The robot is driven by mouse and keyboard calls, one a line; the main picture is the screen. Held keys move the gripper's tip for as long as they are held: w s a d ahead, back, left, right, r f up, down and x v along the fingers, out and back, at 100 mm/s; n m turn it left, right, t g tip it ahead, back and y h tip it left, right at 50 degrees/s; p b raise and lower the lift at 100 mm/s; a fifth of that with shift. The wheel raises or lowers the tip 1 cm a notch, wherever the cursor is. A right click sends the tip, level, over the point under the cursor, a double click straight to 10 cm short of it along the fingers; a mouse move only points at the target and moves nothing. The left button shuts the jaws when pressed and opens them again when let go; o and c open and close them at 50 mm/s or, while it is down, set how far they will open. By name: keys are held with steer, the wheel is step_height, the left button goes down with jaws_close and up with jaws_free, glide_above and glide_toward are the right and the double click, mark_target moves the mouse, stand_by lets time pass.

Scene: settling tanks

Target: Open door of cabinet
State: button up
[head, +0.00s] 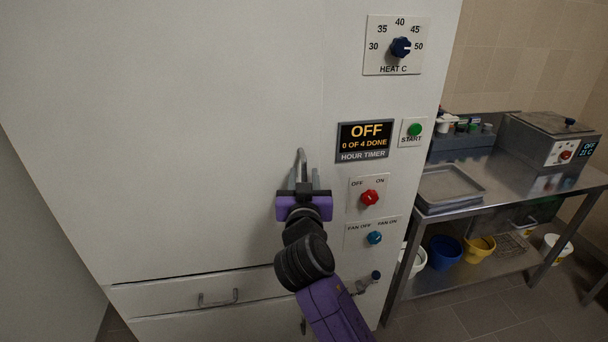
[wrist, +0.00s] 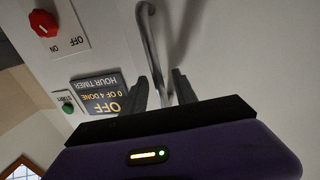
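The tall off-white cabinet (head: 420,120) fills most of the head view. Its large door (head: 180,120) looks shut, flush with the front. The door's metal bar handle (head: 300,158) also shows in the wrist view (wrist: 150,40). My gripper (head: 303,178) is at the lower part of this handle. In the wrist view the two dark fingers of my gripper (wrist: 164,88) stand apart, with the bar running between them. Gaps show beside the bar, and I cannot tell whether either finger touches it. The purple gripper body hides the handle's lower end.
Right of the handle are the hour timer display (head: 365,141), green start button (head: 414,130), red knob (head: 369,197), blue fan knob (head: 375,237) and heat dial (head: 400,47). A drawer (head: 180,293) lies below the door. A steel bench (head: 510,185) stands at right.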

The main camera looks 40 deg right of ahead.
steer(key=shift+w+d, duration=0.1)
steer(key=shift+d, duration=0.05)
steer(key=shift+c, duration=0.4)
jaws_close()
stand_by(1.0)
